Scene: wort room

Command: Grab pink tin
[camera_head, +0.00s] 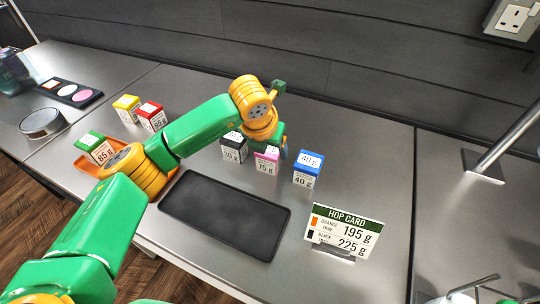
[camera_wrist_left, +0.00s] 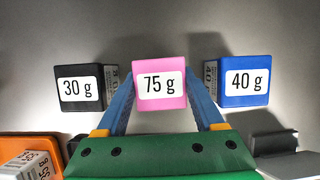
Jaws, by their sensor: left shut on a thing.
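The pink tin (camera_head: 266,160) stands on the steel counter between the black tin and the blue tin. In the left wrist view its pink top (camera_wrist_left: 160,67) with a "75 g" label faces the camera. My left gripper (camera_wrist_left: 160,100) has a blue finger on each side of the pink tin and is shut on it. In the head view my left arm reaches over from the left, and the gripper (camera_head: 281,150) is mostly hidden behind its own wrist and the tin. My right gripper is not in view.
The black "30 g" tin (camera_head: 234,147) and blue "40 g" tin (camera_head: 307,168) stand close on either side. A black tray (camera_head: 225,214) lies in front. A hop card (camera_head: 342,232) stands at right.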

